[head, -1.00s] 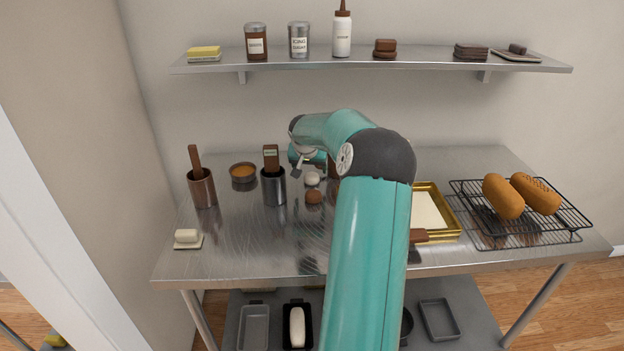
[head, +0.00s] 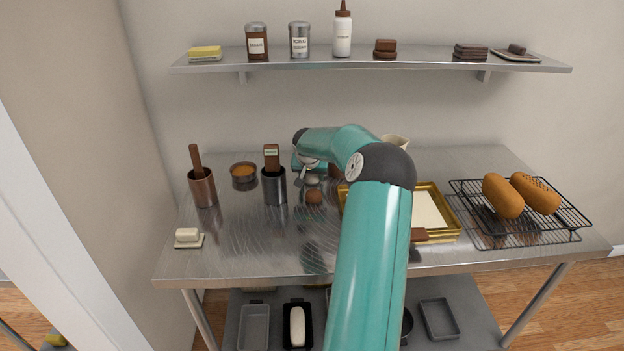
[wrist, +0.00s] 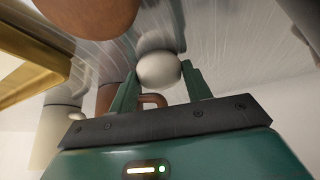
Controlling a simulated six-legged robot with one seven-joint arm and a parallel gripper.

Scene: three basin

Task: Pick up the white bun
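The white bun (wrist: 158,69) is a small, smooth white round thing on the steel table. In the wrist view it sits between my gripper's two green fingertips (wrist: 158,73), one on each side. The fingers stand apart, and I cannot tell whether they touch it. In the head view my gripper (head: 308,173) is low over the table, and the bun (head: 313,181) is partly hidden beneath it.
A brown round bun (head: 314,197) lies just in front of the white one. A metal cup (head: 274,187) stands at left, and a gold tray (head: 452,232) at right. A wire rack (head: 570,215) holds two brown loaves. The front left of the table is mostly clear.

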